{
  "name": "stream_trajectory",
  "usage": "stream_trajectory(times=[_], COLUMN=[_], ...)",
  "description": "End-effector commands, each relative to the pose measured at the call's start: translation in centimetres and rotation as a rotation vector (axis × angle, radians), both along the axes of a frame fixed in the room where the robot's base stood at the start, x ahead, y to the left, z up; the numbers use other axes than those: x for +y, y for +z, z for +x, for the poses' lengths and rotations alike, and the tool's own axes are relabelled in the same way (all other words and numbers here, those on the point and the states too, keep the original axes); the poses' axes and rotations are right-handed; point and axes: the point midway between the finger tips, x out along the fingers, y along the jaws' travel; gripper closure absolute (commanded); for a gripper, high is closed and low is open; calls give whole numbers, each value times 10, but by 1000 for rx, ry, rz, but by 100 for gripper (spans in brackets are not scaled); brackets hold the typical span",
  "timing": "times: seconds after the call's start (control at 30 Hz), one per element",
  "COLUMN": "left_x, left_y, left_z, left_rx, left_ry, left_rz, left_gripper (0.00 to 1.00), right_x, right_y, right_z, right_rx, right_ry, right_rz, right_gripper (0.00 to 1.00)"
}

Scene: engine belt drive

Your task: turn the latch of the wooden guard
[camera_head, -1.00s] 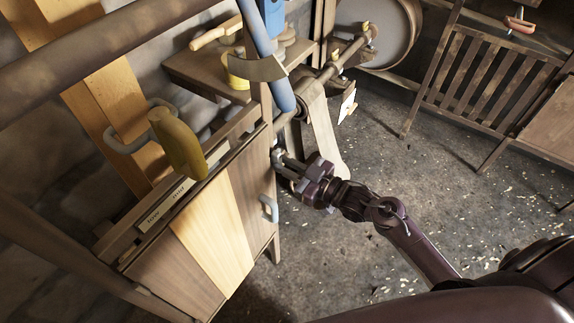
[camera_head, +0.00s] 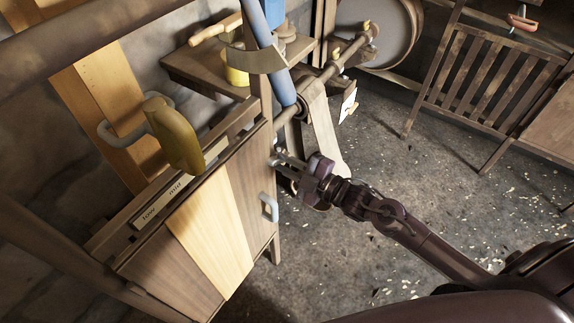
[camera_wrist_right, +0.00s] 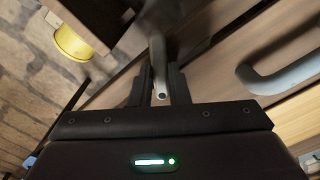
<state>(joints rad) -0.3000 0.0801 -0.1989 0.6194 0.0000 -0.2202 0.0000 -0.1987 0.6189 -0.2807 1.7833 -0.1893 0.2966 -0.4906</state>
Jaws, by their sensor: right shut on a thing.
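The wooden guard (camera_head: 212,232) is a dark brown panel with a paler band down its middle, standing upright at the left of the head view. Its latch (camera_wrist_right: 158,52) is a grey metal bar, seen close up in the right wrist view. My right gripper (camera_head: 281,163) is at the guard's upper right edge. In the right wrist view its fingers (camera_wrist_right: 160,84) stand on both sides of the latch and are shut on it. In the head view the fingers largely hide the latch. My left gripper is not in view.
A grey handle (camera_head: 269,207) sticks out of the guard below my right gripper; it also shows in the right wrist view (camera_wrist_right: 284,70). A shelf (camera_head: 205,78) and a slatted rack (camera_head: 487,75) stand farther back. The floor at right is open.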

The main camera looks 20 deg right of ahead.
Motion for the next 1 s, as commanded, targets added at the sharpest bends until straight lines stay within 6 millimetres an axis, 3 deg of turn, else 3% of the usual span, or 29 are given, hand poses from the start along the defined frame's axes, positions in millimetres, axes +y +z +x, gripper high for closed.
stream_trajectory(times=[0.23,0.5,1.0], left_x=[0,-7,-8], left_y=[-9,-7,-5], left_z=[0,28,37], left_rx=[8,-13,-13], left_ry=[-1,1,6], left_rz=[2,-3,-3], left_gripper=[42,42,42], right_x=[1,1,1], right_y=[-2,-3,-2], right_z=[0,-1,0], right_rx=[-143,-270,-376], right_ry=[4,3,1], right_rz=[-183,-349,-482], right_gripper=[100,100,100])
